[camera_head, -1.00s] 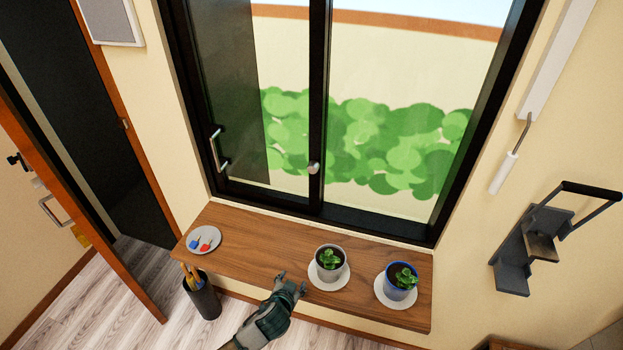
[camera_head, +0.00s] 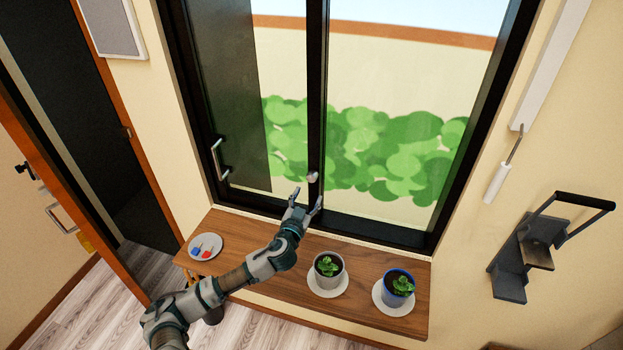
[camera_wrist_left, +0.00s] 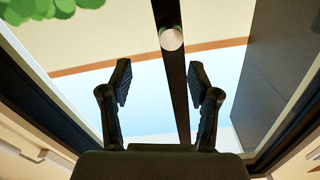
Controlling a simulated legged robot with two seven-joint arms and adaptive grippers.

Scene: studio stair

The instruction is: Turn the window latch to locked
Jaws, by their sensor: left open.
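The window latch (camera_head: 312,177) is a small round silver-grey knob on the black centre bar of the window (camera_head: 318,100). In the left wrist view the latch (camera_wrist_left: 171,39) shows as a pale round end on the dark bar, beyond my fingertips and roughly in line with the gap between them. My left gripper (camera_head: 304,197) is open and empty, just below the latch in the head view; its two fingers also show apart in the left wrist view (camera_wrist_left: 162,82). I see no contact with the latch. My right gripper is not in view.
A wooden shelf (camera_head: 255,265) runs below the window. It holds a grey potted plant (camera_head: 328,267), a blue potted plant (camera_head: 398,286) and a plate (camera_head: 205,247) with small red and blue items. A silver pull handle (camera_head: 218,160) is on the left pane.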

